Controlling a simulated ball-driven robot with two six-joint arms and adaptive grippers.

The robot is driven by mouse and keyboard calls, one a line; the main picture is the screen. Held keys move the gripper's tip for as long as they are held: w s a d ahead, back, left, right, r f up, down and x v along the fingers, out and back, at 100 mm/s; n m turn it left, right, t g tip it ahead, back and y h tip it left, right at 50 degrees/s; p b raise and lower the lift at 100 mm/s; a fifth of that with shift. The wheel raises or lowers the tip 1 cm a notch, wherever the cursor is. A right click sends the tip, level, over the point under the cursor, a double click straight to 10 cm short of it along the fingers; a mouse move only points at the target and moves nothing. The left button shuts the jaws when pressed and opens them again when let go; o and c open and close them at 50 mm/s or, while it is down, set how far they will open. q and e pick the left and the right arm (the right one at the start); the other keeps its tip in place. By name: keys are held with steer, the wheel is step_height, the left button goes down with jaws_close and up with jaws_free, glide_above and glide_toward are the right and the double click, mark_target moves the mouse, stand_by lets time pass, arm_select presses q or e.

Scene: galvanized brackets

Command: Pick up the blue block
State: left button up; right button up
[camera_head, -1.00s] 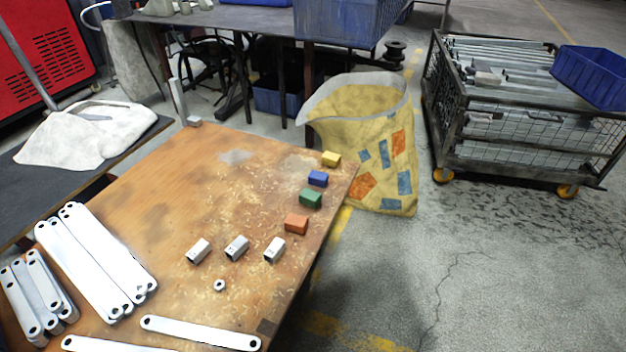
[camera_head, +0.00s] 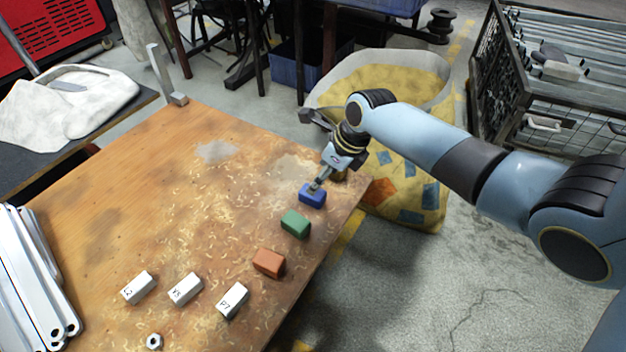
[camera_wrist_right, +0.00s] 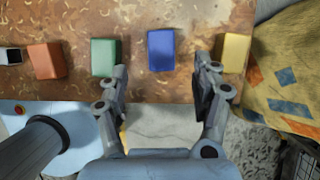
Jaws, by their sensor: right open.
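The blue block (camera_head: 312,195) sits on the wooden table near its right edge, just beyond the green block in the line of coloured blocks. My right gripper (camera_head: 318,185) is at the blue block in the head view, partly overlapping it. In the right wrist view my right gripper (camera_wrist_right: 162,80) is open, and the blue block (camera_wrist_right: 161,50) shows between and ahead of its two fingers. I see no contact in the wrist view. My left gripper is not in view.
A green block (camera_head: 296,223) and an orange block (camera_head: 268,263) stand nearer. The yellow block (camera_wrist_right: 234,53) is close by the right finger in the wrist view. White labelled blocks (camera_head: 185,289) and a nut (camera_head: 154,342) lie nearer. A yellow sack (camera_head: 420,205) stands beyond the table edge.

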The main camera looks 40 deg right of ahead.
mark_target(318, 194)
steer(key=b+x, duration=0.1)
steer(key=x, duration=0.2)
steer(key=shift+f, duration=0.3)
steer(key=shift+b+x, duration=1)
steer(key=shift+x, duration=0.15)
steer(key=b+x, duration=0.1)
steer(key=x, duration=0.1)
steer(key=shift+w+f+b, duration=0.15)
steer(key=shift+f+b, duration=0.2)
steer(key=shift+f, duration=0.05)
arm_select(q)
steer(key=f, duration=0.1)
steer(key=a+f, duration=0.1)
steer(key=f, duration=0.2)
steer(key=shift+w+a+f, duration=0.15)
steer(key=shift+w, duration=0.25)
arm_select(e)
steer(key=shift+r, duration=0.15)
steer(key=shift+c, duration=0.2)
steer(key=c, duration=1.3)
steer(key=shift+r, duration=0.1)
